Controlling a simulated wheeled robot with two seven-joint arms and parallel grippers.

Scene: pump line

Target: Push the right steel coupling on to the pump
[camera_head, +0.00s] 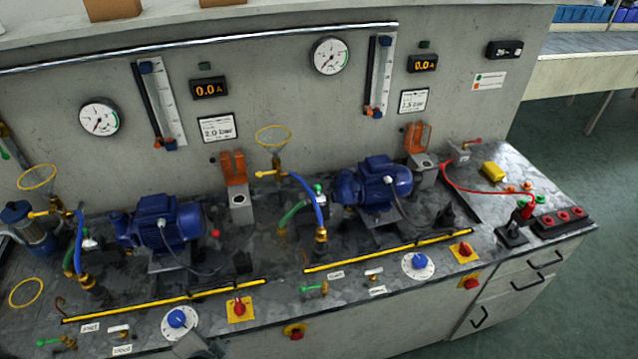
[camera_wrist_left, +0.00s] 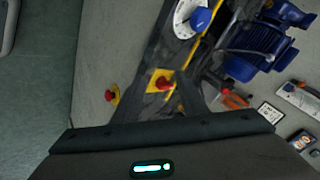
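The right pump (camera_head: 375,183) is a blue motor-pump unit on the bench. At its left end is a small silver coupling (camera_head: 321,198) with a green top, where a green hose (camera_head: 293,213) ends; I cannot tell if it is fully seated. A blue hose (camera_head: 310,200) runs down to a brass fitting (camera_head: 321,236) in front. My left gripper (camera_head: 203,345) is at the bottom edge, in front of the bench and well apart from the coupling. In the left wrist view its fingers (camera_wrist_left: 163,98) stand apart with nothing between them. My right gripper is out of view.
The left pump (camera_head: 165,222) also shows in the left wrist view (camera_wrist_left: 262,42). A blue dial (camera_head: 180,320) and a red knob on a yellow plate (camera_head: 240,308) are near my left gripper. Yellow-black rails (camera_head: 390,251) line the front. A red cable (camera_head: 475,191) lies right.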

